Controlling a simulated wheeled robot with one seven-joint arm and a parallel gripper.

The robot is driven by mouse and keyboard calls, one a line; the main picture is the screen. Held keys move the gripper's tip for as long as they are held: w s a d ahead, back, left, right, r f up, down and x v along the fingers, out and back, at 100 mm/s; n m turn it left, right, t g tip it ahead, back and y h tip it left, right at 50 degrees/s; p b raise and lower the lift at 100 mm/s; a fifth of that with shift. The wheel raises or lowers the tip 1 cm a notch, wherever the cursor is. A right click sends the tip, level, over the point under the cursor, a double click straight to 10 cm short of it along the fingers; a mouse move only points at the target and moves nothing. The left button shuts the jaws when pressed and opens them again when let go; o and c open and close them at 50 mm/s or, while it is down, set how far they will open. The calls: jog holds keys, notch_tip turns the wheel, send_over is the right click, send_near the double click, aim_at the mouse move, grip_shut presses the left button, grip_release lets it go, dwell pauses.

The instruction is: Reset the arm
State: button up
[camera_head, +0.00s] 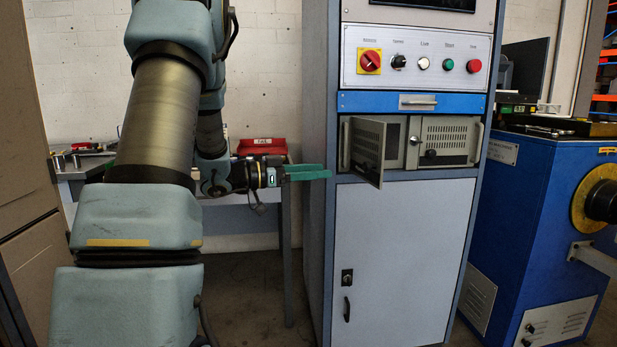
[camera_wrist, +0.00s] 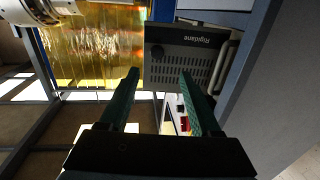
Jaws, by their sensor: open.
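My arm stands on the left in the head view, with my gripper (camera_head: 308,172) reaching sideways to the right, its green fingers pointing at the cabinet's left side. In the wrist view the two green fingers of my gripper (camera_wrist: 160,90) are spread apart with nothing between them. The grey-blue control cabinet (camera_head: 400,260) stands right of my gripper. Its small left vented door (camera_head: 369,150) is swung open, and the right vented door (camera_head: 447,140) looks shut. A vented panel marked Rigidane (camera_wrist: 185,60) shows beyond the fingertips in the wrist view.
A control panel (camera_head: 417,60) with a red-yellow switch, knob and buttons is above a blue drawer (camera_head: 412,102). A workbench with a red bin (camera_head: 262,147) stands behind my gripper. A blue machine (camera_head: 555,210) stands at the right. Floor between bench and cabinet is narrow.

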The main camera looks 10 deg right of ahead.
jog(key=w+a+f+n+t+y, duration=0.3)
jog(key=w+a+n+t+y, duration=0.25)
jog(key=t+y, duration=0.2)
jog(key=s+a+f+n+y, duration=0.3)
jog(key=a+f+n+y, duration=0.2)
jog(key=a+y, duration=0.25)
jog(key=s+a+f+n+g+y, duration=0.1)
jog(key=s+a+f+n+g, duration=0.2)
jog(key=s, duration=0.8)
jog(key=s+a+f+n+g+y, duration=0.2)
jog(key=s+f+g, duration=0.35)
jog(key=s, duration=0.55)
notch_tip(320, 180, up, 20)
jog(key=p, duration=1.9)
jog(key=shift+m, duration=0.25)
